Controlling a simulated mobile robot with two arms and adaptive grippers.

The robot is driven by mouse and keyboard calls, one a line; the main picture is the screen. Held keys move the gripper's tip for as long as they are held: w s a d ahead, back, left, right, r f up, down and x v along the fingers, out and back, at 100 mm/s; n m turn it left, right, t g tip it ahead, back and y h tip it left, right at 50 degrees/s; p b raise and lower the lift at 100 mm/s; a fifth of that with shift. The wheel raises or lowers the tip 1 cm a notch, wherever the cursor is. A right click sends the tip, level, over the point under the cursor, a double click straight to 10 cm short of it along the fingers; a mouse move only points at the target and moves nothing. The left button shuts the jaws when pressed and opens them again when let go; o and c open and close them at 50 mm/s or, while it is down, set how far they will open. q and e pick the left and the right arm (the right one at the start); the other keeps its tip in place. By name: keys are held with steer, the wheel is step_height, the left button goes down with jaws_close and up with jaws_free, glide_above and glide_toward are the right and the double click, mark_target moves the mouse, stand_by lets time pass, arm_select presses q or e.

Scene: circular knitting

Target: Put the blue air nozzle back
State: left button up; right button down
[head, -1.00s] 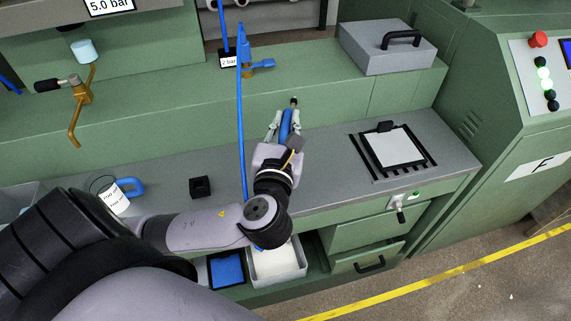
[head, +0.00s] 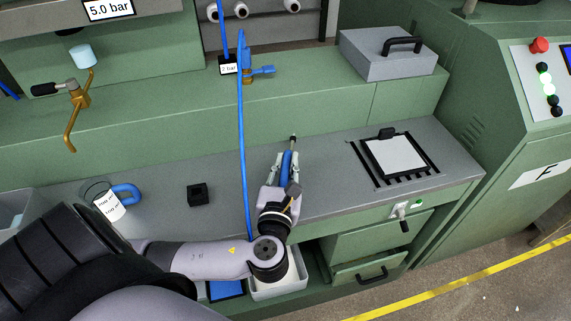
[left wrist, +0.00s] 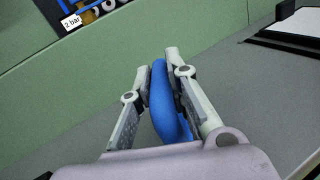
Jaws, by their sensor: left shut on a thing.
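The blue air nozzle (head: 287,165) is held between the fingers of my left gripper (head: 285,162), above the grey worktop. Its dark tip points away toward the green back wall. In the left wrist view the blue nozzle body (left wrist: 165,105) lies between the two fingers of the gripper (left wrist: 160,80), which are shut on it. A blue hose (head: 242,130) hangs from the shelf behind, left of the gripper. My right gripper shows in neither view.
A small black block-like holder (head: 197,194) stands on the worktop left of the gripper. A labelled cup with a blue handle (head: 108,205) is farther left. A grey box (head: 385,55) sits on the upper shelf.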

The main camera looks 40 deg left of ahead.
arm_select(q)
steer(key=shift+f, duration=0.15)
steer(key=o, duration=0.7)
steer(key=shift+s, duration=0.1)
steer(key=v, duration=1.2)
